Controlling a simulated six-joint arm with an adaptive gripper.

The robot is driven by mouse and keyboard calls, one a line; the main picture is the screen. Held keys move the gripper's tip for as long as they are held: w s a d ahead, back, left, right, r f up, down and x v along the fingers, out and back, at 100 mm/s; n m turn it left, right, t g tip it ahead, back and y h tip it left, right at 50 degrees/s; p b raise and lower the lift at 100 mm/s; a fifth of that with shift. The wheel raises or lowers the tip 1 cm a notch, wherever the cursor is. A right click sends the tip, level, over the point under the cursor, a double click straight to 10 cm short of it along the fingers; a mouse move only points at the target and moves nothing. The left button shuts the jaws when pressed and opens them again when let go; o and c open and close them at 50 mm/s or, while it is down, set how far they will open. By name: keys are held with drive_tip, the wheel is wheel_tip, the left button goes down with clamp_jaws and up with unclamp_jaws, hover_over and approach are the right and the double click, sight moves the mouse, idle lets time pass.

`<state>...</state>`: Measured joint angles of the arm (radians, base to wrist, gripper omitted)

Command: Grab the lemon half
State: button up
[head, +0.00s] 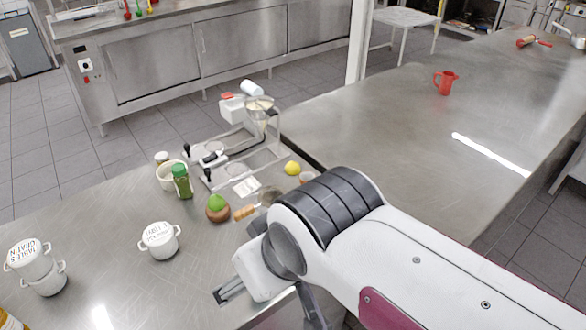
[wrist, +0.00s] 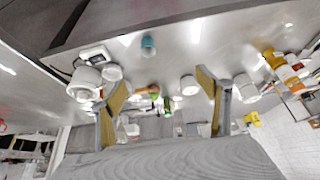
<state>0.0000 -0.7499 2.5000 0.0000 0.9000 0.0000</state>
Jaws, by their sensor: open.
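A small yellow lemon piece (head: 292,168) lies on the steel counter in the head view, near the counter's far edge and just beyond my arm. I cannot tell from here whether it is a half or whole. I cannot make it out in the wrist view. My gripper (wrist: 163,82) is open, its two fingers spread wide with nothing held between them. In the head view my gripper's end is partly hidden by my own arm, at the near side of the counter, well short of the lemon piece.
A green-topped brown bowl (head: 217,209), a green jar (head: 182,182) and a white lidded pot (head: 160,240) stand left of the lemon piece. A slicer-like metal machine (head: 258,120) stands behind. A red jug (head: 445,83) is on the right counter, which is mostly clear.

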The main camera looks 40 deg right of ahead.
drive_tip(key=c, duration=0.7)
drive_tip(key=shift+w, duration=0.1)
drive_tip(key=w+d+r+m+g+h, duration=0.1)
drive_tip(key=w+d+m, duration=0.2)
drive_tip(key=w+d, duration=0.5)
drive_tip(key=w+d+m+h, duration=0.1)
drive_tip(key=w+d+m, duration=0.3)
drive_tip(key=w, duration=0.7)
drive_tip(key=w+d+f+m, duration=0.1)
drive_tip(key=w+d+f, duration=0.3)
drive_tip(key=d, duration=0.2)
drive_tip(key=w+d+f+m+g+h, duration=0.1)
drive_tip(key=w+d+f+m, duration=0.1)
drive_tip(key=w+d+f, duration=0.1)
drive_tip(key=w+d+f+m+g, duration=0.1)
drive_tip(key=w+d+f, duration=0.3)
drive_tip(key=d, duration=0.4)
drive_tip(key=shift+w+d+f+m+h, duration=0.15)
drive_tip(key=shift+w+d+f+h, duration=0.05)
drive_tip(key=shift+w, duration=0.25)
drive_tip(key=shift+w+d+f+m+h, duration=0.15)
drive_tip(key=shift+w+h, duration=0.05)
drive_tip(key=shift+w, duration=0.2)
